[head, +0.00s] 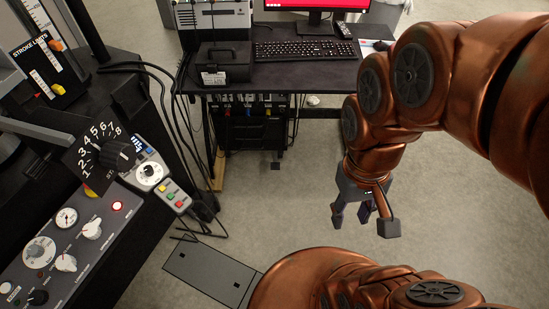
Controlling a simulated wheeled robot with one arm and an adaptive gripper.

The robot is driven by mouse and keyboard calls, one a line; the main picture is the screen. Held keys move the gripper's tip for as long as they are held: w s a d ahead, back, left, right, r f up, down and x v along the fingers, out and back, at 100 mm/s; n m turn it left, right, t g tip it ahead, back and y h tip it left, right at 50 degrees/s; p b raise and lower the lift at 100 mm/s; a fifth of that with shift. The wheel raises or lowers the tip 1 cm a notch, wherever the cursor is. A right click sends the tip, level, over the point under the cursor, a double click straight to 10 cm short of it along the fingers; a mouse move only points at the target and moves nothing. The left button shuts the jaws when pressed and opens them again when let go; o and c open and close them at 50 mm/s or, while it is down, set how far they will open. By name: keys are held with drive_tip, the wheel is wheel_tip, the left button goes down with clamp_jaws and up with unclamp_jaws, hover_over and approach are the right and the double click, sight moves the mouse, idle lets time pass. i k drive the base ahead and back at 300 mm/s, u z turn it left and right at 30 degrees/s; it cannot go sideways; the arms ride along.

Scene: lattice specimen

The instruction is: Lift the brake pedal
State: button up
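I cannot make out a brake pedal for certain in the head view. My gripper (363,220) hangs at the right of the middle, below the desk's front edge, over the grey floor. Its dark fingers are spread apart, and nothing shows between them. My copper-coloured arm comes in from the right.
A dark desk (310,78) stands at the back with a keyboard (304,50), a monitor (312,8) and a black box (225,62). A control panel (95,245) with knobs and a keypad (163,182) fills the left. Cables hang between them. A grey floor plate (207,270) lies at the bottom.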

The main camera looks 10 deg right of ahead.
sight(276, 166)
drive_tip(key=u, duration=3.05)
drive_tip(key=k, duration=1.65)
drive_tip(key=z, duration=1.65)
drive_tip(key=i, duration=0.5)
